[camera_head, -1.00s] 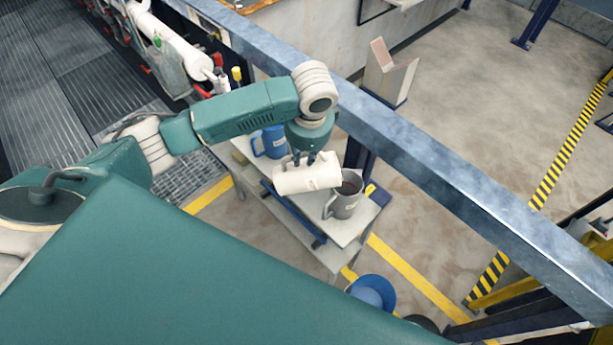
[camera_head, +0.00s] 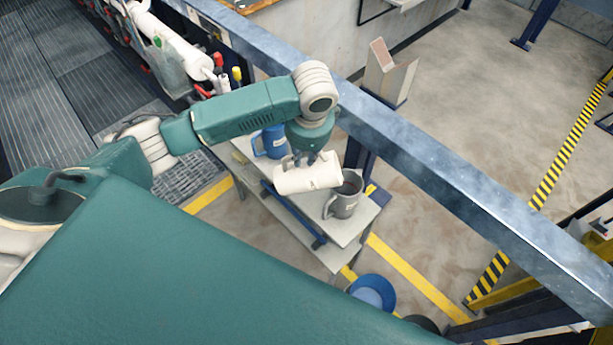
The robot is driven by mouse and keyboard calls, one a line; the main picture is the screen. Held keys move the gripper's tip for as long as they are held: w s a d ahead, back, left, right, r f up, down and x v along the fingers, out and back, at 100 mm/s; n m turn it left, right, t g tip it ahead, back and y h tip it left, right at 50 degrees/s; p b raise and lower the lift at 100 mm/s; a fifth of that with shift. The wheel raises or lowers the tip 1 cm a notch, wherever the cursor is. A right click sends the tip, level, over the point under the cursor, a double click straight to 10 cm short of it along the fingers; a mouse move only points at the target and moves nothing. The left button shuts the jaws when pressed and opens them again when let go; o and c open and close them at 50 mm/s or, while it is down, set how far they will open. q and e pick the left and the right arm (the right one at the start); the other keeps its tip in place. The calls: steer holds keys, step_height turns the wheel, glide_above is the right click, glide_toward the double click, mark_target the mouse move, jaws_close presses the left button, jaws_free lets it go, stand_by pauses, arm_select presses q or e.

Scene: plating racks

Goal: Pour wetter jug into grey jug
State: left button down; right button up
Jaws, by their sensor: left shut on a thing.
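My left gripper (camera_head: 305,160) is shut on a white jug (camera_head: 305,180) and holds it lying on its side above the small table (camera_head: 342,240). The jug's right end, its mouth side, is close to the grey jug (camera_head: 344,200) at upper left of its rim. The grey jug stands upright on the table with its handle to the left, and its inside looks dark. No stream between the jugs can be made out. A blue jug (camera_head: 271,143) stands on the table behind the white jug. My right gripper is not in view.
A thick grey-blue beam (camera_head: 430,170) runs diagonally close behind the table. A blue bucket (camera_head: 372,292) stands on the floor in front of the table. A rack with hoses and bottles (camera_head: 165,50) is at upper left.

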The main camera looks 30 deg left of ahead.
mark_target(320, 153)
arm_select(q)
steer(key=shift+w+d+r+g+y, duration=0.2)
steer(key=shift+w+d+r+y, duration=0.05)
steer(key=shift+d+r+y, duration=0.2)
steer(key=shift+w+d+r+g+y, duration=0.2)
steer(key=shift+d+r+y, duration=0.15)
steer(key=shift+d+y, duration=0.1)
steer(key=shift+a, duration=0.1)
stand_by(0.8)
steer(key=shift+w+r, duration=0.1)
steer(key=shift+w+d+r+g+y, duration=0.2)
steer(key=shift+w+d+r+y, duration=0.1)
steer(key=shift+d+y, duration=0.15)
steer(key=shift+w+d+r+g+y, duration=0.15)
steer(key=shift+d+r+g+y, duration=0.15)
steer(key=shift+d, duration=0.25)
steer(key=shift+f, duration=0.1)
stand_by(0.5)
